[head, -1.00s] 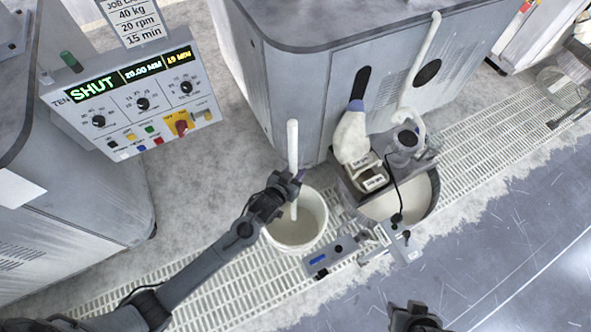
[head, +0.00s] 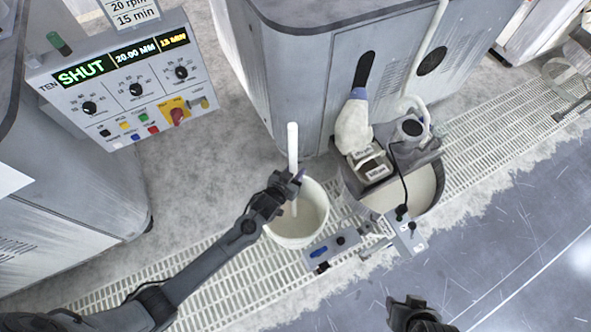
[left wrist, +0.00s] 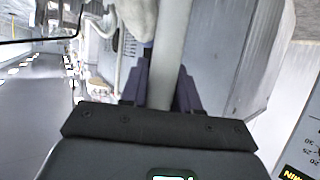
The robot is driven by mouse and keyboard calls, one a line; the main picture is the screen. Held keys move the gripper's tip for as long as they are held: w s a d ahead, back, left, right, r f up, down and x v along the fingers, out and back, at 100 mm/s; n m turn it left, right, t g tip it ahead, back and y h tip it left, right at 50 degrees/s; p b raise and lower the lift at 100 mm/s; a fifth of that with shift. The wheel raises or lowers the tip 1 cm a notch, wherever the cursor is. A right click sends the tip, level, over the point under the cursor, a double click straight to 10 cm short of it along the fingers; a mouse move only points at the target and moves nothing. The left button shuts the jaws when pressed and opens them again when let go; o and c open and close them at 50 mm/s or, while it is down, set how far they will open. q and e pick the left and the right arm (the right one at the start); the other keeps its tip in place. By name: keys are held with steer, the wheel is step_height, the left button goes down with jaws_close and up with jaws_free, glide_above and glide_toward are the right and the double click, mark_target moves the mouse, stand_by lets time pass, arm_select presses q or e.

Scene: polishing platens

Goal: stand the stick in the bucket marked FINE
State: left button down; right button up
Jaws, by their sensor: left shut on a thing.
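The stick (head: 292,147) is a white rod, held nearly upright by my left gripper (head: 293,180). It also shows between the fingers in the left wrist view (left wrist: 170,55). Its lower end shows inside a white bucket (head: 322,222) on the floor grating; whether it touches the bottom cannot be told. No marking is readable on this bucket. The left gripper is at the bucket's upper left rim, shut on the stick. My right gripper (head: 408,308) shows only partly at the bottom edge, away from the bucket; its jaws are not clear.
A wide basin (head: 432,192) with slurry, small boxes, a pump and a cable stands right of the bucket. A grey machine cabinet (head: 290,80) rises behind. A control panel (head: 130,90) reads SHUT.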

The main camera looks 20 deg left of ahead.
arm_select(q)
steer(key=shift+f+b, duration=1.15)
steer(key=shift+f, duration=0.85)
steer(key=c, duration=0.8)
jaws_free()
steer(key=shift+o, duration=0.2)
steer(key=shift+f, duration=0.1)
steer(key=p+v, duration=0.4)
steer(key=v, duration=0.7)
